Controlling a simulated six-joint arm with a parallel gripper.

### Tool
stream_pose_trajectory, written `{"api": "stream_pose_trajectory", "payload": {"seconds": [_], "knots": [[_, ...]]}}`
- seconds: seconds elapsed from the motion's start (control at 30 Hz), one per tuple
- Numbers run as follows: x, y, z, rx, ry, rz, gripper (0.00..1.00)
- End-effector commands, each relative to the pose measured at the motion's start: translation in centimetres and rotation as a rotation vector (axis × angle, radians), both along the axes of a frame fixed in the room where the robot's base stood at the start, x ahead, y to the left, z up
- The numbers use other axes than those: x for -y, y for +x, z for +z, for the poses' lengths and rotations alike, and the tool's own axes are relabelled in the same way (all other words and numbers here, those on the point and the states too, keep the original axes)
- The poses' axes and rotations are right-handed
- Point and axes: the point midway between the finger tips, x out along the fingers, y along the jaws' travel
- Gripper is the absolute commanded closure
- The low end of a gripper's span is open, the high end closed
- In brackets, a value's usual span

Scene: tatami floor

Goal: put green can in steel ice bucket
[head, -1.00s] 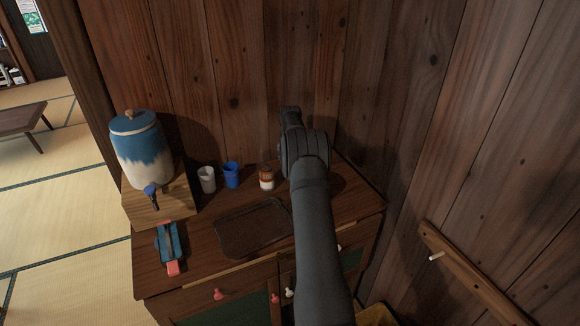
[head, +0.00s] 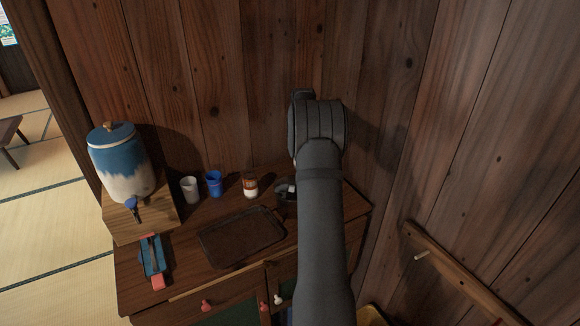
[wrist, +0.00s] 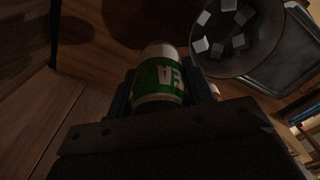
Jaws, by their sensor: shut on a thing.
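The green can (wrist: 158,82), with a white end and pale lettering, sits between the fingers of my gripper (wrist: 163,88) in the wrist view. My gripper is shut on it. The steel ice bucket (wrist: 262,48) is at the upper right of the wrist view, with several pale ice cubes inside. The can is to the left of the bucket in that picture and outside its opening. In the head view my arm hides the gripper and the can. A small dark thing with a pale patch shows left of my arm there; I cannot tell what it is.
On the cabinet top stand a dark tray (head: 241,238), a white cup (head: 189,190), a blue cup (head: 214,184) and a brown-and-white jar (head: 250,186). A blue-and-white dispenser (head: 119,165) stands on a wooden box at left. Wooden walls close off the back and right.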

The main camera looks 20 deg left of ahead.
Motion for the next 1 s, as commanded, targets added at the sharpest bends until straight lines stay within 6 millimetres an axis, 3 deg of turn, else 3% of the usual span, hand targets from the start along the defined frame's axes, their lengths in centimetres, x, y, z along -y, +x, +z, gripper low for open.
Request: {"api": "stream_pose_trajectory", "payload": {"seconds": [0.2,0.6,0.73,0.87,1.0], "knots": [[0.2,-2.4,0.8,-0.007,0.005,-0.027,0.81],[-0.3,-8.6,0.5,-0.008,0.005,0.004,0.81],[-0.4,-9.8,0.2,-0.003,0.002,0.04,0.81],[-0.4,-10.2,-1.3,-0.002,-0.001,0.063,0.81],[-0.4,-10.2,-4.0,-0.002,-0.001,0.065,0.81]]}}
